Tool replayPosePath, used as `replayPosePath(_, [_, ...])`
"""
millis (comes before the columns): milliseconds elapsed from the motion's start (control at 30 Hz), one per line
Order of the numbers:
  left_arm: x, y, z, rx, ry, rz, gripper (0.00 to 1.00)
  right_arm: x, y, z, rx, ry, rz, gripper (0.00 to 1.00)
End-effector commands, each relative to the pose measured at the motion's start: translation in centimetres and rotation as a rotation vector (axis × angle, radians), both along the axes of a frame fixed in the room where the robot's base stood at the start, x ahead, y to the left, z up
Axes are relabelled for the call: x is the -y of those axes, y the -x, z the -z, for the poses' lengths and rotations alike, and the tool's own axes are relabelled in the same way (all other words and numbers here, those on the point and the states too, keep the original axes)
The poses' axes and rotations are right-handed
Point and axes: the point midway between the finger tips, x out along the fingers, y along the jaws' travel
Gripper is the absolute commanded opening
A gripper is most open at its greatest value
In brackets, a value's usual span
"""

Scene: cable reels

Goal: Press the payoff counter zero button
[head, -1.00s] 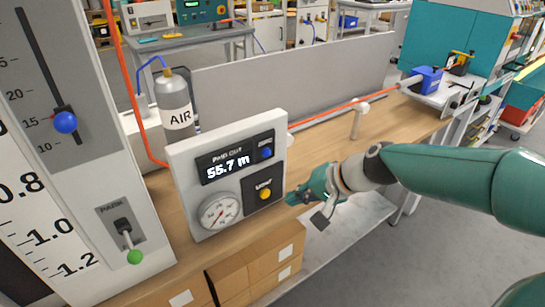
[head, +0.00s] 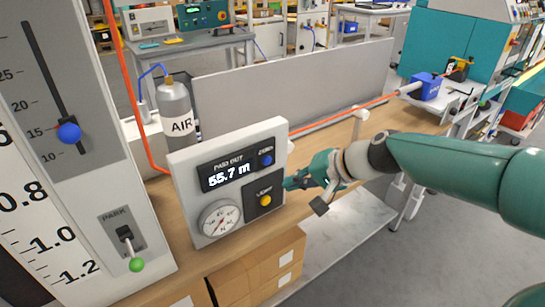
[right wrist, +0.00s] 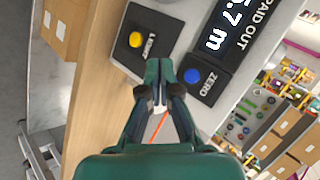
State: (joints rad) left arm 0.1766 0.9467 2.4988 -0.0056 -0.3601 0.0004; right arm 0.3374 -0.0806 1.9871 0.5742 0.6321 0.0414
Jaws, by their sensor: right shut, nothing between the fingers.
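The payoff counter is a pale upright panel (head: 190,175) on the wooden bench, with a display (head: 229,172) reading 55.7 m. Its blue zero button (head: 266,160) is at the upper right, and a yellow button (head: 265,201) is below it. My right gripper (head: 288,183) is shut and empty, just right of the panel. In the right wrist view, the shut fingertips (right wrist: 159,66) are between the yellow button (right wrist: 137,40) and the blue zero button (right wrist: 192,76), closer to the blue one. Whether they touch the panel cannot be told. My left gripper is not in view.
A dial gauge (head: 220,218) sits low on the panel. A grey AIR bottle (head: 175,110) stands behind it, with a red cable (head: 335,115) running right. Cardboard boxes (head: 262,268) are below.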

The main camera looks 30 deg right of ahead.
Motion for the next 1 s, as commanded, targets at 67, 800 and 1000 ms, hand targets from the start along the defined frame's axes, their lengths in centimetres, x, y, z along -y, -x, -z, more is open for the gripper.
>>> replayPosePath(67, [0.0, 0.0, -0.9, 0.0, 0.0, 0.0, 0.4, -0.1, -1.2, -0.3, -0.001, -0.001, -0.001, 0.0])
replayPosePath(800, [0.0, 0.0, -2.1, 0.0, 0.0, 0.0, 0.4, -0.4, -5.7, 0.0, 0.001, 0.001, 0.001, 0.0])
replayPosePath(1000, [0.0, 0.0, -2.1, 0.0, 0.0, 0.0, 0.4, -0.4, -5.7, 0.0, 0.001, 0.001, 0.001, 0.0])
